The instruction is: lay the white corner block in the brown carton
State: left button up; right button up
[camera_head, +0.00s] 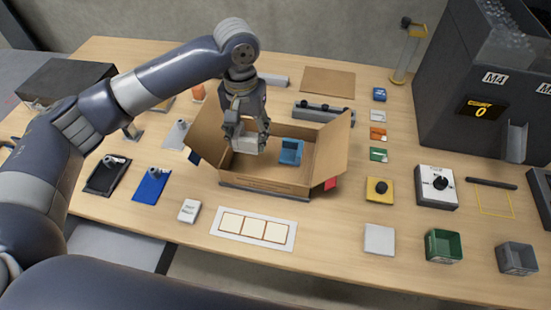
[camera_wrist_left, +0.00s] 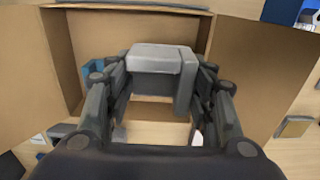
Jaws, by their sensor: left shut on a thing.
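The white corner block (camera_head: 247,144) is held in my left gripper (camera_head: 246,137), which is shut on it. In the left wrist view the L-shaped block (camera_wrist_left: 155,62) sits between the two fingers, looking light grey. The brown carton (camera_head: 262,178) stands open in the middle of the table with its flaps spread. The block is over the left part of the carton's opening; its exact height above the floor is hard to tell. A blue bin (camera_head: 291,151) is inside the carton to the right of the block. My right gripper is not in view.
A white board with square outlines (camera_head: 253,229) lies in front of the carton.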

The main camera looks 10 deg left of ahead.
aim_at(252, 167)
pick_arm(q)
jog(key=f, duration=0.3)
jog(key=shift+a+f, duration=0.2)
jog(key=shift+f, duration=0.1)
jog(key=f, duration=0.3)
jog(key=shift+w+d+p, duration=0.2)
jog(key=shift+p, duration=0.1)
jog(key=shift+f, duration=0.35)
notch_tip(252, 167, down, 3)
jog(key=shift+r, duration=0.1)
jog(key=shift+s, duration=0.1)
jog(key=o, duration=0.6)
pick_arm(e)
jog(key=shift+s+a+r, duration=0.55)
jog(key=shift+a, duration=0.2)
